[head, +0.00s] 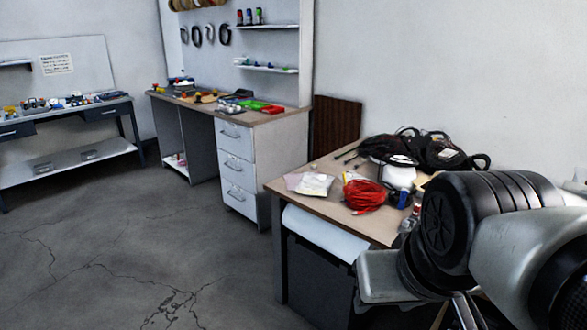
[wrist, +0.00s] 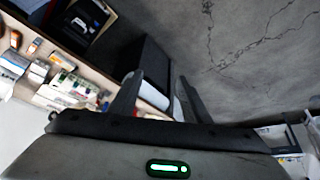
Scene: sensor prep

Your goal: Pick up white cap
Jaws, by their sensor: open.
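A rounded white object (head: 398,174), which looks like the white cap, lies on the wooden table (head: 335,218) at the right in the head view. Dark material lies over and behind it, and a red bundle is in front of it. I cannot make out a cap for certain in the wrist view. My gripper (wrist: 160,76) is open in the wrist view, with nothing held between its fingers. Its fingers point over the floor and a dark cabinet beside a table. In the head view my arm covers the table's right end, and the fingers are not clear.
The red bundle (head: 364,195), white papers (head: 314,184), a blue item (head: 403,200) and black cables (head: 437,152) crowd the table. A drawer workbench (head: 238,172) stands behind left, and a dark bench (head: 70,114) farther left. The cracked floor (head: 130,245) is clear.

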